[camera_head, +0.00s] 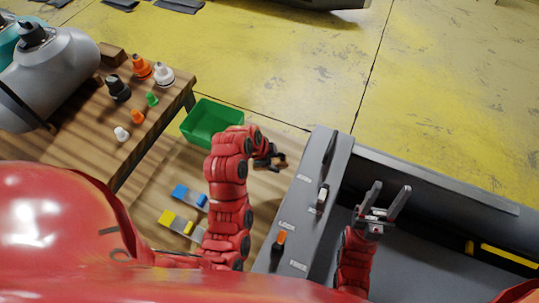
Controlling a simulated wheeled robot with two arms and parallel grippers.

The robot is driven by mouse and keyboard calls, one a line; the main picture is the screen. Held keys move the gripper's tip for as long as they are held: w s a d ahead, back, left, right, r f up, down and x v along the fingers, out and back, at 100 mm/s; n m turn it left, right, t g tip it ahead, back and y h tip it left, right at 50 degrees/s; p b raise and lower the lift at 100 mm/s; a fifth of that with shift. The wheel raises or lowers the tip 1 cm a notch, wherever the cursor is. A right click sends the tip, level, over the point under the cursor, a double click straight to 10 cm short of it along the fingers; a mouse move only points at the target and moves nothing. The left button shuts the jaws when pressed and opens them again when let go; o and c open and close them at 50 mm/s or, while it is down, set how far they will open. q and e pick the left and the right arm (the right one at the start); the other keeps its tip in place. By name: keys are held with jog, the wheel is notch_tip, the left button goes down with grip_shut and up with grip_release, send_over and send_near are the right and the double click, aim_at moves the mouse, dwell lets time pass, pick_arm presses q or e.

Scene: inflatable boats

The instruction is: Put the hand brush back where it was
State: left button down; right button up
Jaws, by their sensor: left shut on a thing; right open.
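My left gripper (272,160) is at the end of the red arm in the middle of the view, above the wooden surface between the green bin and the grey panel. It is shut on a small dark thing, mostly hidden by the fingers; I cannot tell for sure that it is the hand brush. My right gripper (384,203) is open and empty, fingers pointing up and away, over the grey boat interior. The grey panel (310,170) has labelled places holding a black item (328,147), a white and black item (322,197) and an orange-topped item (280,240).
A green bin (205,124) stands left of my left arm. A blue and grey item (188,196) and a yellow and grey item (174,221) lie on the wooden surface. The yellow floor beyond is mostly clear.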

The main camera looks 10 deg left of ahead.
pick_arm(q)
jog(key=s+f+m, duration=0.1)
jog(key=s+m, duration=0.1)
jog(key=s+d+f+m+g, duration=0.1)
jog(key=s+m, duration=0.1)
jog(key=s+f+m+g+h, duration=0.1)
jog(key=s+f+m, duration=0.1)
jog(key=shift+s+d, duration=0.3)
jog(key=shift+d, duration=0.1)
jog(key=w+a+p, duration=0.1)
jog(key=w, duration=0.3)
jog(key=w+a+p, duration=0.1)
jog(key=w, duration=0.4)
jog(key=w+a+f+p, duration=0.1)
jog(key=w, duration=0.4)
jog(key=shift+w+a+f, duration=0.1)
jog(key=shift+a, duration=0.25)
jog(key=shift+w+a+f, duration=0.1)
jog(key=shift+w+f, duration=0.05)
jog(key=shift+w, duration=0.3)
jog(key=shift+f+p, duration=0.4)
jog(key=shift+f, duration=1.35)
